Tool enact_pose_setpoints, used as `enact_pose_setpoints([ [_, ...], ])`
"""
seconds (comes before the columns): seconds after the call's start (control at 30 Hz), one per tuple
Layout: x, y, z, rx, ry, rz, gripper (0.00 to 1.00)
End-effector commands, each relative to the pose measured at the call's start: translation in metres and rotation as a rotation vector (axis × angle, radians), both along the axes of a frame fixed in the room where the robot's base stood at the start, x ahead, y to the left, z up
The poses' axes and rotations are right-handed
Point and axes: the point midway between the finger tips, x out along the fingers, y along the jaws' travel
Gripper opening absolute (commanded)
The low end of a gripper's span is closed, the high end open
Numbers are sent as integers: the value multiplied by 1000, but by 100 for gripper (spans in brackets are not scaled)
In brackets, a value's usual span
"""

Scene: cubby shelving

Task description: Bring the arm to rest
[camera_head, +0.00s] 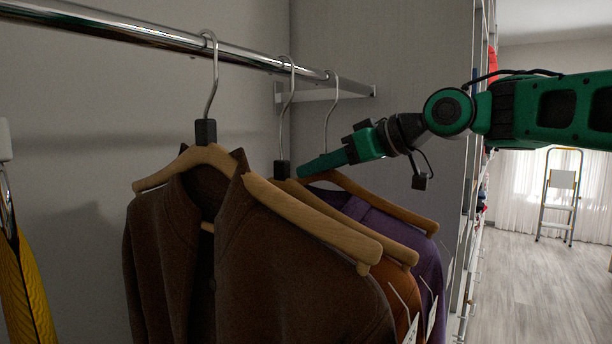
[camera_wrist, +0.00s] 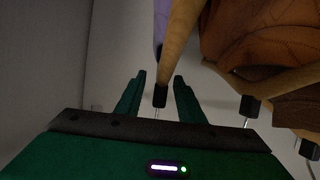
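My gripper (camera_head: 304,169) reaches in from the right below the rail, close to the hangers of the orange and purple garments. In the wrist view my gripper (camera_wrist: 159,76) is open, with a gap between its two green fingers. The black collar of one wooden hanger (camera_wrist: 178,55) shows between the fingers, with space on both sides, so nothing looks clamped. A purple garment (camera_head: 428,262) hangs on the farthest hanger. An orange garment (camera_head: 392,292) hangs before it, and a brown jacket (camera_head: 285,265) is nearest. My fingertips partly hide the hangers behind.
A chrome rail (camera_head: 150,36) carries the hangers and ends at a wall bracket (camera_head: 335,93). A yellow garment (camera_head: 25,290) hangs at the far left. Shelving stands at right, beyond the grey side panel (camera_head: 400,60). A stepladder (camera_head: 560,195) stands on open floor behind.

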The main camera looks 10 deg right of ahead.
Motion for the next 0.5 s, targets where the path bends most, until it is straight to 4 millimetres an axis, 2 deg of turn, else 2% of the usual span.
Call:
enact_pose_setpoints([
  [0.2,-27,-28,17,1,-2,-2,35],
  [0.5,-47,-49,27,-1,3,-5,35],
])
